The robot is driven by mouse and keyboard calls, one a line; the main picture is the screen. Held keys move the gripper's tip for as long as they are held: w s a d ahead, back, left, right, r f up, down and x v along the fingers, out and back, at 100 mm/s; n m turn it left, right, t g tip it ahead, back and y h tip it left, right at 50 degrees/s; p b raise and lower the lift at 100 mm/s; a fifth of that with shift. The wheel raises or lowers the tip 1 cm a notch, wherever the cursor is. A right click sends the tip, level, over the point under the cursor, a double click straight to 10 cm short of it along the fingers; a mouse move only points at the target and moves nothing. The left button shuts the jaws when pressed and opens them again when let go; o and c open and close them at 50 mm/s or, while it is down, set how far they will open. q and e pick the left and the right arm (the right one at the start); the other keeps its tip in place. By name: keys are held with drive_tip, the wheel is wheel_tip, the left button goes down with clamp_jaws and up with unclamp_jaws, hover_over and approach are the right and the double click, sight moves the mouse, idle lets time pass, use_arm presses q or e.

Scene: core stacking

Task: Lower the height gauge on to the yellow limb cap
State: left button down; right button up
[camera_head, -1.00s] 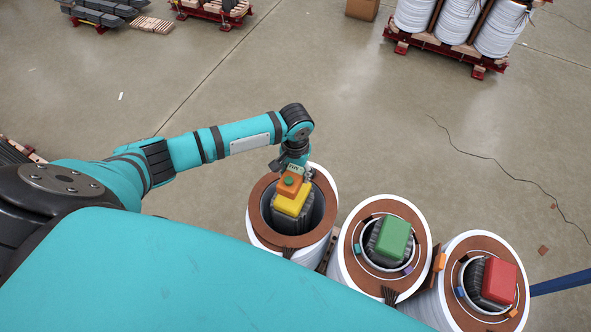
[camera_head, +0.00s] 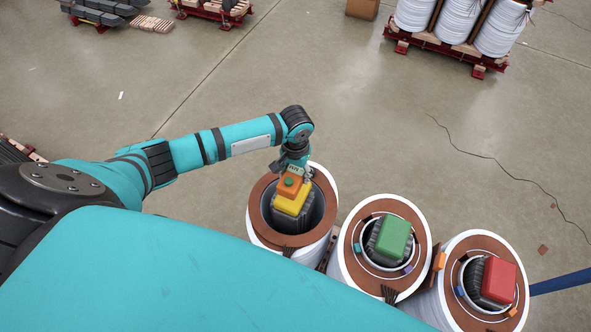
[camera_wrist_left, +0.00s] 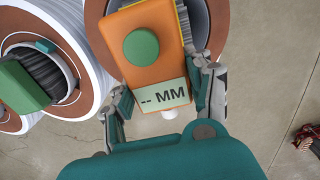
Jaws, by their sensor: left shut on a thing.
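The height gauge (camera_head: 290,186) is an orange block with a round green button and a pale display. It shows large in the left wrist view (camera_wrist_left: 155,65), where the display reads "-- MM". My left gripper (camera_head: 297,172) is shut on it, with a finger on each side. The yellow limb cap (camera_head: 291,205) sits on a dark grey limb inside the left white coil. The gauge overlaps the cap's far part in the head view; whether they touch I cannot tell. My right gripper is not in view.
A green cap (camera_head: 393,238) and a red cap (camera_head: 499,282) top limbs in the two coils to the right. The left coil's brown top ring (camera_head: 262,228) surrounds the yellow-capped limb. Pallets and wrapped coils (camera_head: 458,20) stand far back.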

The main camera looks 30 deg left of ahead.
use_arm(q)
drive_tip(key=shift+f, duration=0.6)
drive_tip(key=shift+f+b, duration=0.15)
drive_tip(key=shift+b, duration=0.2)
drive_tip(key=shift+f+b, duration=0.7)
drive_tip(key=shift+f, duration=0.7)
drive_tip(key=c, duration=0.7)
unclamp_jaws()
drive_tip(key=shift+o, duration=1.3)
wheel_tip(320, 180, up, 12)
